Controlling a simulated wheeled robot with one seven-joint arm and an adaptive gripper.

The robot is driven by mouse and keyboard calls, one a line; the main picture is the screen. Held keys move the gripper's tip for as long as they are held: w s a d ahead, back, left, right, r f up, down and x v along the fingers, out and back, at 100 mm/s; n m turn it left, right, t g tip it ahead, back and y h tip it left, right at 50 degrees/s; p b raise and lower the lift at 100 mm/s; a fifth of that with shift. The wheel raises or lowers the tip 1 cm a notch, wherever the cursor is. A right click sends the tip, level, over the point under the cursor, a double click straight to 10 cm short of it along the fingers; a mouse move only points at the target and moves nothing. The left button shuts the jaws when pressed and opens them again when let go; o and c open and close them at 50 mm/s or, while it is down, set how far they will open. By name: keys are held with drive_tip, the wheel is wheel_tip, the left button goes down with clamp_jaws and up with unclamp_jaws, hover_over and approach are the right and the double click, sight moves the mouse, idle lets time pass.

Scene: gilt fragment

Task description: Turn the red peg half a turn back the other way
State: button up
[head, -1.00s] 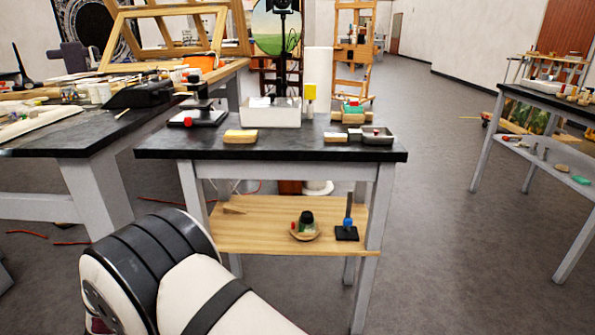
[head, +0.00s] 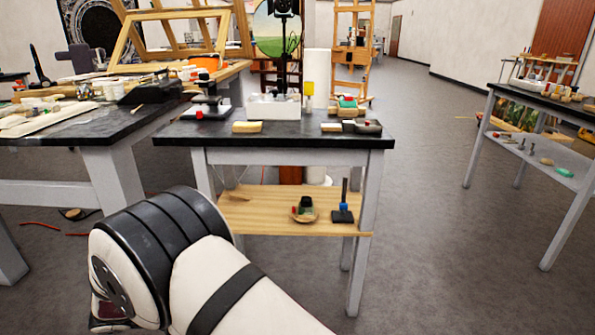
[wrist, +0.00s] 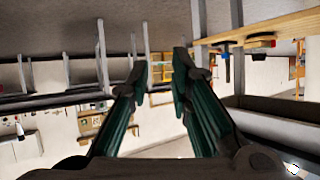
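I cannot tell for sure which item is the red peg. A small red piece (head: 199,114) shows at the left of the dark-topped table (head: 290,142), on a white-based stand with a dark upper part (head: 208,102). Another tiny red spot (head: 367,121) is at the table's right, by a grey tray. In the head view only my white and black arm shows, low at the left, and my gripper is out of sight. In the wrist view my gripper (wrist: 158,72) has its two dark green fingers apart, with nothing between them. It is well away from the tabletop items.
A cluttered workbench (head: 70,130) adjoins at the left. Another table (head: 540,100) stands at the right. Grey floor (head: 440,240) between the tables is clear.

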drive_tip(key=w+r+n+t+y, duration=0.2)
drive_tip(key=w+r+t+y, duration=0.5)
drive_tip(key=w+r, duration=1)
drive_tip(key=s+d+r+n+g+y, duration=0.1)
drive_tip(key=s+d+r+n+y, duration=0.15)
drive_tip(key=r+n+y, duration=0.8)
drive_tip(key=s+d+r+g, duration=0.2)
drive_tip(key=s+d+r, duration=0.15)
drive_tip(key=s, duration=0.25)
drive_tip(key=s+d+r+g, duration=0.2)
drive_tip(key=s+d+r, duration=0.1)
drive_tip(key=s+d, duration=0.25)
drive_tip(key=s+d+f+g+h, duration=0.25)
drive_tip(key=s+d, duration=0.45)
drive_tip(key=s, duration=0.4)
drive_tip(key=s+d+f+g+h, duration=0.15)
drive_tip(key=s+d+f, duration=0.25)
drive_tip(key=s+d, duration=0.5)
drive_tip(key=s+d+f+g+h, duration=0.25)
drive_tip(key=s+d, duration=0.25)
drive_tip(key=s, duration=0.8)
wheel_tip(320, 180, up, 29)
drive_tip(key=d+t+p, duration=0.1)
drive_tip(key=t+p, duration=0.1)
drive_tip(key=p, duration=2.6)
drive_tip(key=shift+s+r+n+t, duration=0.15)
drive_tip(key=shift+s+n+t, duration=0.2)
drive_tip(key=shift+n, duration=0.1)
